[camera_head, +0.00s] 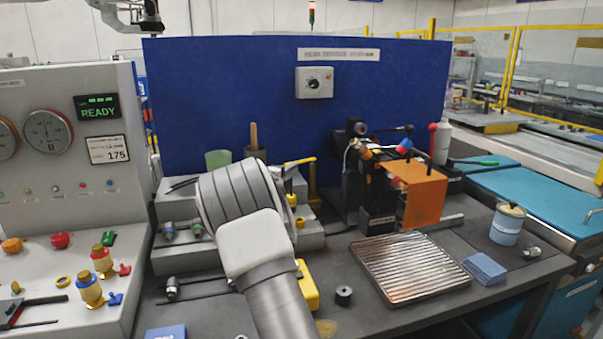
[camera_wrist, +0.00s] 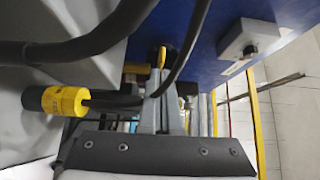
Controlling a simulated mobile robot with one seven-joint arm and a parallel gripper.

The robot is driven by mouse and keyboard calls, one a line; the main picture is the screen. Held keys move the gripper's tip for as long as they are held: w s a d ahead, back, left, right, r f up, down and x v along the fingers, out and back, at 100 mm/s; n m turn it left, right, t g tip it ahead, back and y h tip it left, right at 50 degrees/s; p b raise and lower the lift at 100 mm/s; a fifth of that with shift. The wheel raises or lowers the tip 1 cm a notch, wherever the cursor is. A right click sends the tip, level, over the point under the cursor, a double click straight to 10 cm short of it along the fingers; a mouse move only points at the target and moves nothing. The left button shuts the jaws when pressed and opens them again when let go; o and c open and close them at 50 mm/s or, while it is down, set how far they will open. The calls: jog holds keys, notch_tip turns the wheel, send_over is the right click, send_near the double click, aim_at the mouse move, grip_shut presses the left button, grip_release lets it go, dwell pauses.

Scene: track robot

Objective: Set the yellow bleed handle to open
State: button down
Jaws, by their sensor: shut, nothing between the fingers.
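A yellow handle (camera_head: 300,161) shows in the head view as a short, nearly level bar above the grey stepped fixture, just right of my arm. My arm covers much of that fixture. My gripper (camera_wrist: 162,82) shows in the wrist view with its two grey fingers close together and nothing held. A small upright yellow piece (camera_wrist: 162,57) is just beyond the fingertips there; it may be the handle, and I cannot tell whether the fingers touch it. My gripper is hidden behind my arm in the head view.
A yellow-and-black cylinder (camera_wrist: 65,100) and dark hoses (camera_wrist: 105,35) are close on the left in the wrist view. A blue panel (camera_head: 230,90) stands behind the bench. An orange block (camera_head: 416,190) and a ribbed metal tray (camera_head: 411,268) are to the right. A gauge console (camera_head: 70,185) stands left.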

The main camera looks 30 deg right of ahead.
jog(key=shift+w+a, duration=0.15)
jog(key=shift+w, duration=0.4)
jog(key=shift+w+a, duration=0.15)
jog(key=shift+w, duration=0.4)
